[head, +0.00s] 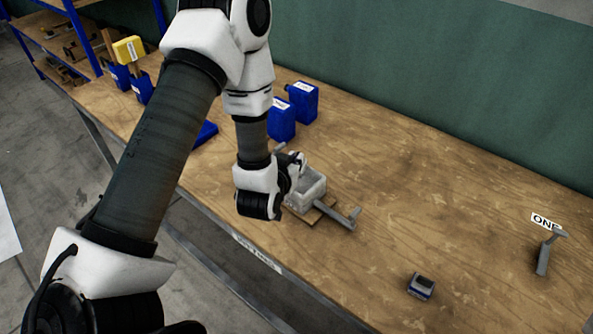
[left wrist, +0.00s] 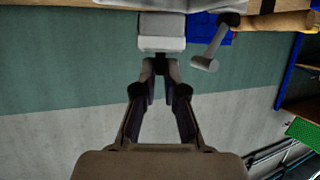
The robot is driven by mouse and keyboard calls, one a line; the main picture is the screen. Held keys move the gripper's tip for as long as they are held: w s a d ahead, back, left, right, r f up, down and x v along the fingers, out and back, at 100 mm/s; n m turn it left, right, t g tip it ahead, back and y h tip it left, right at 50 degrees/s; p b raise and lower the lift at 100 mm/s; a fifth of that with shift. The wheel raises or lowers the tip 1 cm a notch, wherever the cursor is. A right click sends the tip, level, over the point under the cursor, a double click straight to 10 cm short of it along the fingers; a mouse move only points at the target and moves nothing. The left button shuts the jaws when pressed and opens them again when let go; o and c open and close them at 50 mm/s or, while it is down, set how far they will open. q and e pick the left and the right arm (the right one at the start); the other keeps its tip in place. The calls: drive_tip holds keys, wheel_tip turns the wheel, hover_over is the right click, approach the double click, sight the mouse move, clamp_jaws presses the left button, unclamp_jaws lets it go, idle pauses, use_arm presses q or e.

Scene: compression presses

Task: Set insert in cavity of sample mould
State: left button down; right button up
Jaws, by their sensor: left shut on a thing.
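A light grey block-shaped mould (head: 312,188), with a grey handle sticking out at the front right, sits on a wooden board on the bench. My left gripper (head: 293,172) is right at the mould, at its left and upper side. In the left wrist view its fingertips (left wrist: 160,66) are closed together just in front of a pale grey block (left wrist: 162,42). The insert between the fingertips is too small and hidden to make out, and I cannot tell whether it touches the cavity. My right gripper is not in view.
Blue containers (head: 303,103) stand behind the mould. A small dark and blue box (head: 421,287) lies at the front. A grey handled tool (head: 544,256) stands at the right by a label (head: 546,222). The bench (head: 430,200) between them is clear.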

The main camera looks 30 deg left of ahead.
use_arm(q)
drive_tip(key=f, duration=0.5)
drive_tip(key=shift+w+a+f+p, duration=0.1)
drive_tip(key=shift+w+p, duration=0.15)
drive_tip(key=shift+p, duration=0.1)
drive_tip(key=shift+s, duration=0.1)
drive_tip(key=shift+s, duration=0.1)
drive_tip(key=c, duration=1.2)
unclamp_jaws()
drive_tip(key=shift+f, duration=0.1)
drive_tip(key=shift+c, duration=0.2)
